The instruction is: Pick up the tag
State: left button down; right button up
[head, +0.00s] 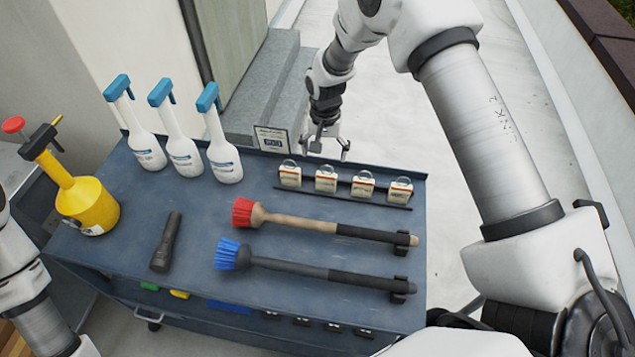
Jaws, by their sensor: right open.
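Several small cream tag-like pieces with metal loops stand in a row along a dark rail near the back right of the blue cart top (210,285). From left to right they are the first (290,177), second (326,181), third (362,186) and fourth (399,191). A white printed label (272,139) also shows on the end of a grey block behind the cart. My right gripper (328,150) is open and empty, pointing down just behind the row, apart from the pieces. My left gripper is out of view; only part of its arm shows at the left edge.
Three white spray bottles with blue heads (180,150) and a yellow pump sprayer (88,205) stand at the left. A black flashlight (166,242), a red brush (290,222) and a blue brush (300,268) lie in front. The grey block (262,90) stands behind.

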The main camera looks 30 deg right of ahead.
aim_at(327, 174)
jog(key=f, duration=0.3)
jog(key=f+b, duration=0.1)
jog(key=f, duration=0.2)
jog(key=shift+s+d, duration=0.15)
jog(key=shift+d, duration=0.05)
jog(key=f, duration=0.1)
jog(key=f+p, duration=0.1)
jog(key=f, duration=0.1)
jog(key=f+p, duration=0.1)
jog(key=shift+s+f, duration=0.2)
jog(key=shift+s, duration=0.15)
jog(key=shift+w+d+f, duration=0.1)
jog(key=shift+w+f, duration=0.15)
jog(key=shift+f, duration=0.15)
jog(key=c, duration=0.7)
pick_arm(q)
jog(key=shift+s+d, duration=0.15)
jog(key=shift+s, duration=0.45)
pick_arm(e)
jog(key=shift+s+r, duration=0.1)
jog(key=shift+s, duration=0.05)
jog(key=c, duration=0.5)
